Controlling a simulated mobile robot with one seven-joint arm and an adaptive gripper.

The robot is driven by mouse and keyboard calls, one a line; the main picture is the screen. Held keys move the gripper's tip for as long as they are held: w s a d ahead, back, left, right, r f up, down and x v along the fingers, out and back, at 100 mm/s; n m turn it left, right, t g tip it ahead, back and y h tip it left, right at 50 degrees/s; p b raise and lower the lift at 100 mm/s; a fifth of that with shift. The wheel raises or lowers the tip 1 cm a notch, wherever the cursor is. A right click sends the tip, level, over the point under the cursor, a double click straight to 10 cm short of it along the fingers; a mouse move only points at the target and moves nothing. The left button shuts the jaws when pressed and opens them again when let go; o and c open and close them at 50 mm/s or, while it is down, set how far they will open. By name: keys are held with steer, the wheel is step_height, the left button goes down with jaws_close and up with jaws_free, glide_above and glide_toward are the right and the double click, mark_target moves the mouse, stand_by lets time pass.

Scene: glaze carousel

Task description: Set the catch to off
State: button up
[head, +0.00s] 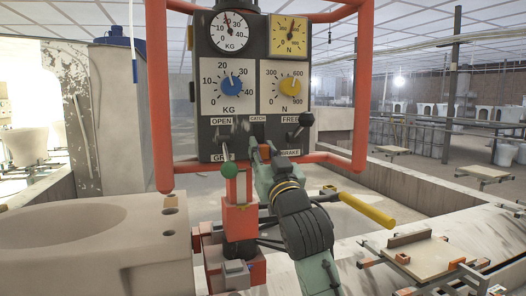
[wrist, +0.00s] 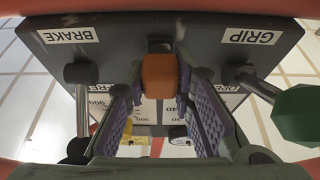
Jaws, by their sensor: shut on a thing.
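The catch shows as a short orange block (wrist: 159,76) on the underside of the dark control panel (wrist: 115,30) in the wrist view. Its dark mount is partly visible behind it. In the head view the CATCH label (head: 257,118) is on the panel's lower face, and my gripper covers the catch below it. My gripper (head: 262,152) reaches up to the panel's lower edge. In the wrist view its two purple-padded fingers (wrist: 160,88) stand on either side of the orange block and are shut on it. I cannot read the catch's setting.
Left of my gripper is a lever with a green knob (head: 229,170) by the GRIP label. Right of it is a black-knobbed lever (head: 306,119) by FREE and BRAKE. A red frame (head: 361,90) surrounds the panel. A yellow handle (head: 367,209) sticks out right.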

jaws_close()
step_height(320, 180, up, 5)
steer(key=p, duration=0.3)
steer(key=shift+f, duration=0.25)
steer(key=o, duration=0.7)
jaws_free()
